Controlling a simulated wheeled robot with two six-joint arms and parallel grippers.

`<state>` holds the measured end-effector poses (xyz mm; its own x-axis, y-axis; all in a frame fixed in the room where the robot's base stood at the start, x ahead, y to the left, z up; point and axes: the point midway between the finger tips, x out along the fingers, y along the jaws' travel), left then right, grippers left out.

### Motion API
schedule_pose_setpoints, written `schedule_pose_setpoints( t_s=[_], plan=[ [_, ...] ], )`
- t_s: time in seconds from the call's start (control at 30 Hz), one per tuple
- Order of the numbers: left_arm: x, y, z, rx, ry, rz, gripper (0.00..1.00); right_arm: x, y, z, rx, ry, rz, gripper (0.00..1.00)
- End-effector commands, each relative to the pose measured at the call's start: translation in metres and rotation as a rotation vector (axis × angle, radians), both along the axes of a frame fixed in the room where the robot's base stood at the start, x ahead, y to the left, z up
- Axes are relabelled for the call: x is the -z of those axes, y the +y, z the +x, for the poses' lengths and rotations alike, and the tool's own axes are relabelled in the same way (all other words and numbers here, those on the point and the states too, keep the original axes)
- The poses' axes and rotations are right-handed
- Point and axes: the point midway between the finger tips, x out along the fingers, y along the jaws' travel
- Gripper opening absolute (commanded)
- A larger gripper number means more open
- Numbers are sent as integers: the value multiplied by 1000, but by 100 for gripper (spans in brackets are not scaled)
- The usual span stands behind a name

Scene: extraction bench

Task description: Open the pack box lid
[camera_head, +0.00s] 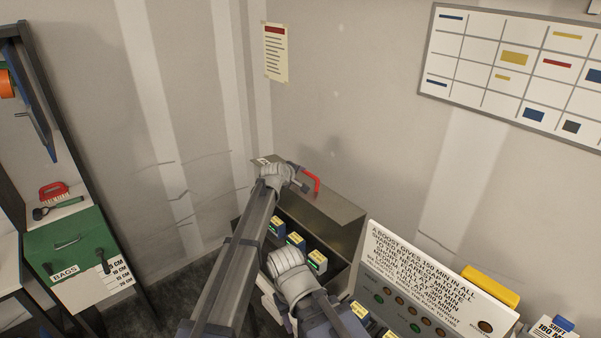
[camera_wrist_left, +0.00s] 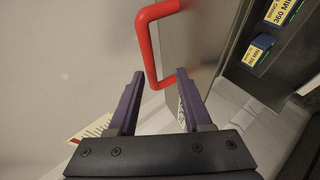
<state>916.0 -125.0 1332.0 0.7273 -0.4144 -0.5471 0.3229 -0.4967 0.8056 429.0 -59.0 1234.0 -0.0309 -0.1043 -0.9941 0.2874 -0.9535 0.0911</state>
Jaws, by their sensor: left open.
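The pack box is a grey metal box with a dark inside (camera_head: 332,262), where several yellow-labelled packs (camera_head: 317,261) stand in a row. Its flat grey lid (camera_head: 335,205) appears raised, with the packs showing below it. A red bar handle (camera_head: 316,180) is on the lid's far side; it also shows in the left wrist view (camera_wrist_left: 148,45). My left gripper (camera_wrist_left: 160,76) is open at the handle, whose lower end lies between the fingertips. Its fingers do not visibly close on the bar. In the head view my arm partly hides the gripper (camera_head: 301,180) and the box's left side.
A lettered sign panel (camera_head: 418,275) with round buttons stands right of the box. A yellow block (camera_head: 490,287) is behind it. The wall is close behind the box.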

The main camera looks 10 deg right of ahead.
Motion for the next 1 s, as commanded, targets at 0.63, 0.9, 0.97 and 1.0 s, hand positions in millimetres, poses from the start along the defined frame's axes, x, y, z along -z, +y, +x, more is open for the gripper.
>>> schedule_pose_setpoints(
  t_s=[0.63, 0.9, 0.97, 1.0],
  plan=[
    [-8, 64, -113, 0, 0, 0, 50, -8, 0, 0, 4, 0, 0, 50],
    [-8, 65, -114, 0, -1, -1, 50, -8, 0, 0, 4, 0, 0, 50],
    [-7, 65, -114, 1, 0, 0, 50, -7, 0, 0, 4, 0, 0, 50],
    [-5, 65, -116, 3, 1, 3, 50, -6, 0, 0, 4, 0, 0, 50]
  ],
)
